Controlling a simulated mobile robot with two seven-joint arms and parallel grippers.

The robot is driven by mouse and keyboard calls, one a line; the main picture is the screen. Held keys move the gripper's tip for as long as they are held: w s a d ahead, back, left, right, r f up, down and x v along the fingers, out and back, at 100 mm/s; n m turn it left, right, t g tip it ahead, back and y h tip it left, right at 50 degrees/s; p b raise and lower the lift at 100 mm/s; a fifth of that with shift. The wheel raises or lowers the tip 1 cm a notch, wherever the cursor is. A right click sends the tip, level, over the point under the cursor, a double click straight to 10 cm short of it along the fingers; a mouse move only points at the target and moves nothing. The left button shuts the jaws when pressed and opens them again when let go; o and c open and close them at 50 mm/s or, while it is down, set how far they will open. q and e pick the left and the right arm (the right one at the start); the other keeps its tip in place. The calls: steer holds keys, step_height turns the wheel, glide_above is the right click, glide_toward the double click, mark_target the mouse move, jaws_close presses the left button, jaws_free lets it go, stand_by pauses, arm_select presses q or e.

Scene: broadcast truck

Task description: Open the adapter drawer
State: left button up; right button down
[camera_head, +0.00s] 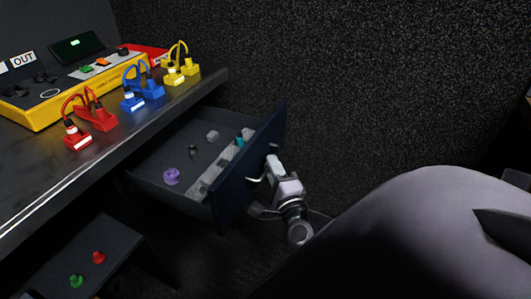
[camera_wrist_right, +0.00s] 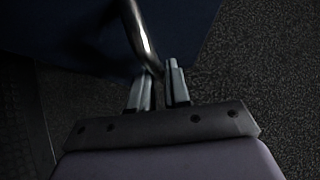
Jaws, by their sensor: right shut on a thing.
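The adapter drawer (camera_head: 206,205) under the desk is pulled out, and its inside shows from above. It holds a purple ring, small grey and dark pieces, a teal piece and a pale speckled strip. Its dark blue front panel (camera_head: 255,170) faces right. My right gripper (camera_head: 268,175) is at the outer side of this panel, shut on the metal handle (camera_head: 254,179). In the right wrist view the curved handle (camera_wrist_right: 140,38) runs down to the two fingertips (camera_wrist_right: 160,78). My left gripper is not in view.
The desk (camera_head: 150,120) carries a yellow cable tester (camera_head: 60,100) and red (camera_head: 103,119), blue (camera_head: 150,88) and yellow (camera_head: 187,66) cables with plugs. A lower dark surface with a green button (camera_head: 76,281) and a red button (camera_head: 99,257) is at bottom left. A dark speckled wall stands behind.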

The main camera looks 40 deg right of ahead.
steer(key=shift+s+d, duration=0.1)
steer(key=shift+s, duration=0.4)
steer(key=c, duration=1.2)
jaws_free()
steer(key=shift+o, duration=0.2)
steer(key=v, duration=0.7)
